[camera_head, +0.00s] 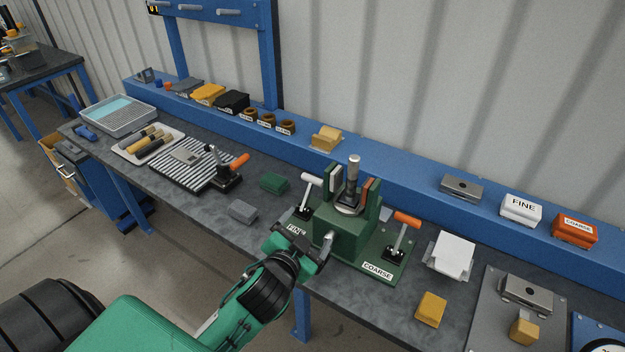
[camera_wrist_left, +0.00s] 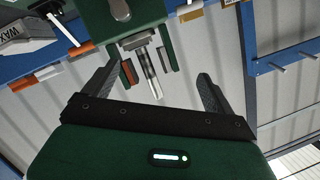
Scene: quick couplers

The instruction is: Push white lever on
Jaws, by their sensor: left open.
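The white lever (camera_head: 312,180) stands at the left side of the green fixture (camera_head: 345,240), by the FINE label. A white handle also shows in the left wrist view (camera_wrist_left: 189,14). An orange lever (camera_head: 407,219) stands on the fixture's right, by the COARSE label. A silver post (camera_head: 353,170) rises between the fixture's jaws. My left gripper (camera_head: 302,240) is open and empty in front of the fixture, below the white lever and apart from it. My right gripper is out of view.
A green block (camera_head: 273,183) and a grey block (camera_head: 242,211) lie left of the fixture. A ribbed plate with an orange-handled clamp (camera_head: 228,175) is farther left. A yellow block (camera_head: 430,309) lies at right. A blue ledge (camera_head: 400,176) runs behind.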

